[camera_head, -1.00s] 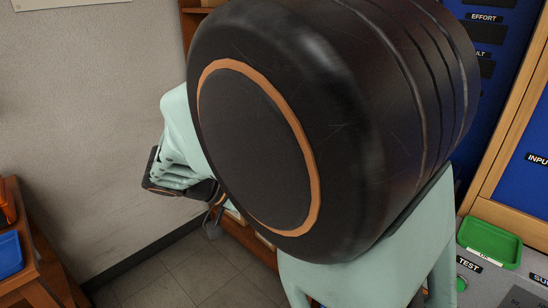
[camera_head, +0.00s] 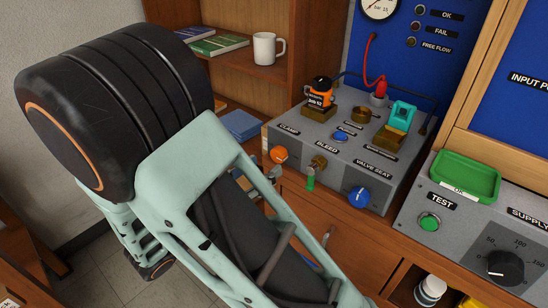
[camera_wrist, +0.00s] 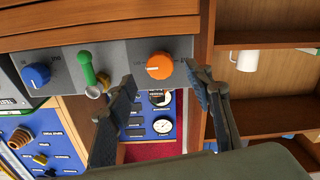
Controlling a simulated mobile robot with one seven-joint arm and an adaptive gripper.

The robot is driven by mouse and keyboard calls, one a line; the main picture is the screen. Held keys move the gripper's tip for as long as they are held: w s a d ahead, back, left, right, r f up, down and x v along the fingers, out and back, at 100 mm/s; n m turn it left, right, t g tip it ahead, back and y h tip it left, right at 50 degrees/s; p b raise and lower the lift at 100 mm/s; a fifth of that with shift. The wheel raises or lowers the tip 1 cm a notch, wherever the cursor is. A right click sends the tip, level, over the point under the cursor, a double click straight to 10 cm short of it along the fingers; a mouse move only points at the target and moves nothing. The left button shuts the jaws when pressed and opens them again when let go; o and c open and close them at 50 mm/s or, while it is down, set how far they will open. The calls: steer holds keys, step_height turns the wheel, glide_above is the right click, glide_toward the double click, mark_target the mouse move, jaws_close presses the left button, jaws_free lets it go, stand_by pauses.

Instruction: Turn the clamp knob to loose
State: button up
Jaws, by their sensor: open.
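The orange clamp knob (camera_head: 279,155) is on the front face of the grey test bench (camera_head: 325,188), beside the CLAMP label. It also shows in the wrist view (camera_wrist: 159,66), with a pale pointer line across it. My gripper (camera_wrist: 160,80) is open and empty. In the wrist view its two fingers stand on either side of the knob's lower part, apart from it. How far the fingertips are from the panel is hard to tell. In the head view my arm hides most of the gripper, and only a bit shows just below the knob.
Right of the clamp knob in the head view are the green-handled bleed valve (camera_head: 311,178) and the blue valve seat knob (camera_head: 359,197). A wooden shelf with a white mug (camera_head: 267,48) is behind. A green tray (camera_head: 466,177) lies right.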

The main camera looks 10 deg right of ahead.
mark_target(276, 157)
steer(key=x, duration=0.5)
steer(key=shift+w+d, duration=0.1)
steer(key=c, duration=1.2)
steer(key=shift+o, duration=0.2)
